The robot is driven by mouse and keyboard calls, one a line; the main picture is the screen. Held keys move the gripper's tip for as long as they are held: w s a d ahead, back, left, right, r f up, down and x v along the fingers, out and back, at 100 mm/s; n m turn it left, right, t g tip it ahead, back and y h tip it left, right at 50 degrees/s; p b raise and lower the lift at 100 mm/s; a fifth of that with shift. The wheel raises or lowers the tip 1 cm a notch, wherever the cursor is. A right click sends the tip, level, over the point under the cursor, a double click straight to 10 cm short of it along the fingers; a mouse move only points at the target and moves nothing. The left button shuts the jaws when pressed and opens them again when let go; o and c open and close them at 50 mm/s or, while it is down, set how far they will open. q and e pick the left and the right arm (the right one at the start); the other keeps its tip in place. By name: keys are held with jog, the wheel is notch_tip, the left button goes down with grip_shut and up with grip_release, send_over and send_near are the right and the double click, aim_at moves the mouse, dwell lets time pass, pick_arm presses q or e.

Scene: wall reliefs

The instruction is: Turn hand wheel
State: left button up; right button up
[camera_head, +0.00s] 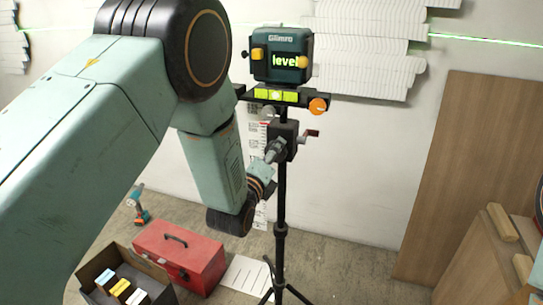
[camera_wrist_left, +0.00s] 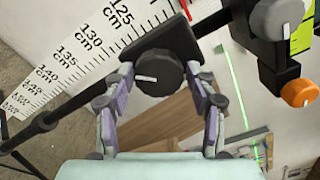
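The hand wheel is a round black knob with a white mark (camera_wrist_left: 160,72), on a dark block on the tripod post. In the head view, the black block (camera_head: 283,138) hides most of it. My left gripper (camera_head: 273,151) reaches this block from the lower left. In the left wrist view, the fingertips of my left gripper (camera_wrist_left: 159,74) sit on both sides of the wheel and appear to touch its rim. The white mark lies nearly level. My right gripper is not in view.
A red toolbox (camera_head: 182,255) and an open box (camera_head: 97,262) are on the floor. Boards (camera_head: 470,165) lean right.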

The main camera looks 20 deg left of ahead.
pick_arm(q)
jog(key=shift+o, duration=1.3)
jog(key=shift+s+f, duration=0.1)
jog(key=shift+s, duration=0.05)
jog(key=s, duration=1.1)
jog(key=shift+s+a, duration=0.2)
jog(key=shift+s, duration=0.2)
